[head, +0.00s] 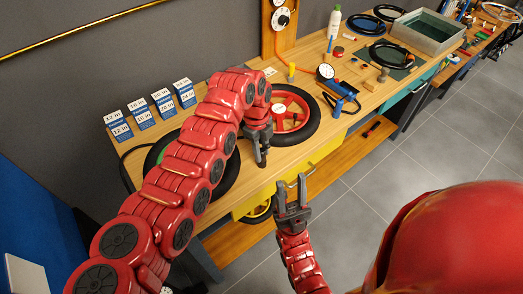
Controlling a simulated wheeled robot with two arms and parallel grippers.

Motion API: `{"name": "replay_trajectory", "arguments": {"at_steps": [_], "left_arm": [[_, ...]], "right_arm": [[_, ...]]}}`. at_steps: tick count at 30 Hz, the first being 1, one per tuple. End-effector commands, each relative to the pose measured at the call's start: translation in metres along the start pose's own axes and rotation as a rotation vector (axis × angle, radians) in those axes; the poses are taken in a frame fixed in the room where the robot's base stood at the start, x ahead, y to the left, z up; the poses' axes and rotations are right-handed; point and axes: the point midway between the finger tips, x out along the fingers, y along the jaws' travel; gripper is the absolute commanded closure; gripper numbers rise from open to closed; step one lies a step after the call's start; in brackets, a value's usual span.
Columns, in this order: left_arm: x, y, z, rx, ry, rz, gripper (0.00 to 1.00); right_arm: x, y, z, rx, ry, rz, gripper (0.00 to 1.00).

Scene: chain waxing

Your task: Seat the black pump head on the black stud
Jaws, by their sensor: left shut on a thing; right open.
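My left gripper (261,158) is shut on a small dark thing over the front edge of the bench, just left of the red-rimmed wheel. The thing is mostly hidden by the fingers, and I cannot tell whether it is the black pump head. My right gripper (292,186) is open and empty, fingers upward, in front of the bench and lower than the left one. A dial gauge (325,71) with blue and black parts (343,91) beside it is on the bench to the right. I cannot make out the black stud.
A red-rimmed wheel (305,112) and a second tyre (230,178), partly behind my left arm, lie on the bench (345,47). Blue size boxes (143,118) stand at the back left. A grey tray (425,32) is far right. A yellow drawer front (325,149) is below.

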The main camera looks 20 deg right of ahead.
Motion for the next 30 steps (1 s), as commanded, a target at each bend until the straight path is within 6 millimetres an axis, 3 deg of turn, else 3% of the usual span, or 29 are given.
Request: {"name": "replay_trajectory", "arguments": {"at_steps": [3,4,9,22,30], "left_arm": [[0.0,0.0,0.0,0.0,0.0,0.0,1.0],[0.0,0.0,0.0,0.0,0.0,0.0,0.66],[0.0,0.0,0.0,0.0,0.0,0.0,0.35],[-0.008,-0.001,0.001,-0.001,-0.002,-0.002,0.34],[-0.064,-0.001,0.001,0.001,-0.006,-0.002,0.34]], "right_arm": [[0.0,0.0,0.0,0.0,0.0,0.0,0.57],[0.0,0.0,0.0,0.0,0.0,0.0,0.57],[0.0,0.0,0.0,0.0,0.0,0.0,0.57],[-0.006,0.0,0.001,0.0,0.0,0.0,0.57],[-0.028,-0.001,0.005,0.0,0.0,0.0,0.57]]}}
